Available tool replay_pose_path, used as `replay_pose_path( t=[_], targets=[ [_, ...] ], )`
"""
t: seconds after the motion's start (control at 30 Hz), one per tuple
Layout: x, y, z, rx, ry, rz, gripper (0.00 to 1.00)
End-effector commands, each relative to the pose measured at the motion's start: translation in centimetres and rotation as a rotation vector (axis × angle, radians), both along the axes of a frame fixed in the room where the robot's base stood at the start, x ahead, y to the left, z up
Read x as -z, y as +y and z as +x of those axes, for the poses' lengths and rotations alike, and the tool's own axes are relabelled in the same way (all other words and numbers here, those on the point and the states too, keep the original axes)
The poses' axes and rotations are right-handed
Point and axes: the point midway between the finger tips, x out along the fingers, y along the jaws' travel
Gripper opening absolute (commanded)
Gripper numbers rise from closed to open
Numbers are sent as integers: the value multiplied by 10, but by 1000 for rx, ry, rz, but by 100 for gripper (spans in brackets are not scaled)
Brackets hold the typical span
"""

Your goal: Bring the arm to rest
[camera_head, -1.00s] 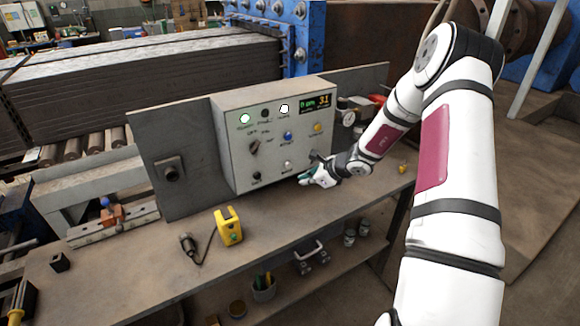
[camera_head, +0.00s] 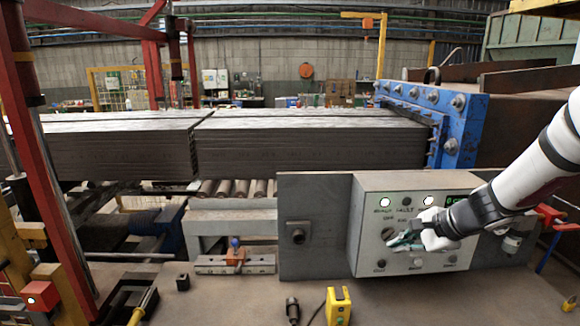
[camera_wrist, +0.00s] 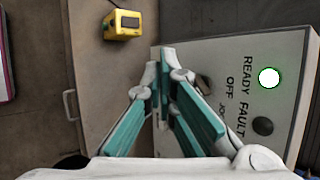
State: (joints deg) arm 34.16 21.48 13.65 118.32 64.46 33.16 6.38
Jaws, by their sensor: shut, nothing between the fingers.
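My gripper (camera_head: 408,240) is in front of the grey control box (camera_head: 366,262), close to its face in the head view. Its teal-padded fingers also show in the wrist view (camera_wrist: 168,85), with the tips close together and nothing between them. The arm reaches in from the right and hides part of the box's knobs and display. The READY lamp (camera_wrist: 268,78) is lit white with a green rim, and the FAULT lamp (camera_wrist: 263,126) is dark. I cannot tell whether the gripper touches the box.
A yellow device (camera_head: 338,306) and a dark tool (camera_head: 292,310) lie on the bench (camera_head: 230,300) in front of the box. A blue press frame (camera_head: 455,130) stands behind it, and stacked dark slabs (camera_head: 290,150) lie to its left. The bench front is mostly clear.

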Motion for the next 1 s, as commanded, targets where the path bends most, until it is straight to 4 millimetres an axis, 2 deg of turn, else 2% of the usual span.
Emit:
replay_pose_path(
  t=[0.03, 0.2, 0.33, 0.5, 0.63, 0.8, 1.0],
  targets=[
    [-18, 16, -11, -79, -20, -58, 0],
    [-59, 58, -57, -328, -65, -242, 0],
    [-84, 81, -98, -504, -95, -382, 0],
    [-108, 98, -154, -712, -130, -568, 0],
    [-121, 102, -198, -852, -153, -711, 0],
    [-131, 95, -249, -1006, -181, -892, 0],
    [-133, 82, -287, -1110, -197, -1040, 0]
  ],
)
